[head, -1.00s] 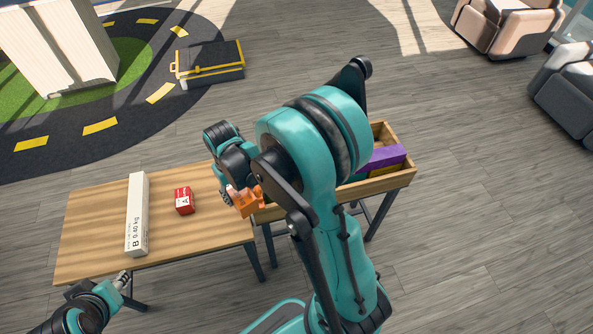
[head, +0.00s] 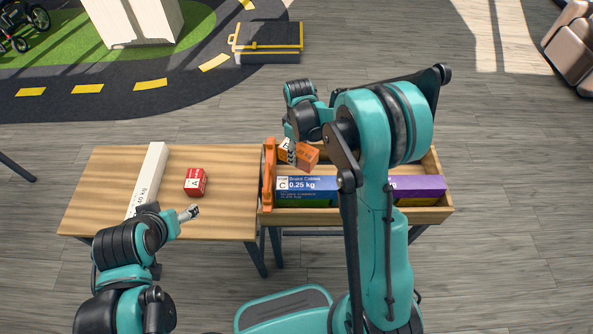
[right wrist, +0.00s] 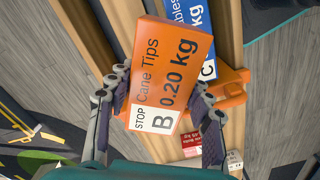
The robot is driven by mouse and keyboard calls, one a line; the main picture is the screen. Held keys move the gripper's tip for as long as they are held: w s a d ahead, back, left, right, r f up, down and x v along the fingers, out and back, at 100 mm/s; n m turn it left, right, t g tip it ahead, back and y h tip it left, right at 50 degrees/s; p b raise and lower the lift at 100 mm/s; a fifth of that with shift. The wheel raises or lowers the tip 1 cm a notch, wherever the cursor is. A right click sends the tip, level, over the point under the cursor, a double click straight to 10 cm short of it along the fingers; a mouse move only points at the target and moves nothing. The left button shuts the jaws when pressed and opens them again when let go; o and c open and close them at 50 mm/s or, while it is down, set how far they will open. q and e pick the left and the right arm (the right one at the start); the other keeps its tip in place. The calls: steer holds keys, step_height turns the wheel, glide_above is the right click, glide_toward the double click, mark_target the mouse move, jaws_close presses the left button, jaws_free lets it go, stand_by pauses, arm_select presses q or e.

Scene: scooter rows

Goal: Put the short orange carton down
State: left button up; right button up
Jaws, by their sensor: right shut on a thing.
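The short orange carton (head: 307,154) is in my right gripper (head: 297,150), over the left back part of the wooden tray (head: 430,215). In the right wrist view the carton (right wrist: 172,70) reads "Cane Tips", B, 0.20 kg. The two fingers of the right gripper (right wrist: 161,88) press on its sides, and it looks tilted. The carton seems to be held above the tray; its underside is hidden. My left gripper (head: 191,213) is over the front of the table, apart from everything; its finger gap is too small to tell.
The tray holds a blue carton (head: 307,186) marked C 0.25 kg and a purple carton (head: 417,183). An orange bracket (head: 268,175) stands at its left wall. A long white carton (head: 149,175) and a red box (head: 195,181) are on the wooden table (head: 230,190).

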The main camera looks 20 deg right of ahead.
steer(key=w+n+p, duration=0.1)
steer(key=w+n, duration=0.5)
step_height(320, 180, down, 18)
steer(key=b, duration=0.4)
steer(key=shift+s+d+r, duration=0.1)
steer(key=shift+s+r, duration=0.05)
steer(key=shift+r, duration=0.05)
steer(key=shift+f+b, duration=0.15)
steer(key=shift+b, duration=0.3)
steer(key=o, duration=1.3)
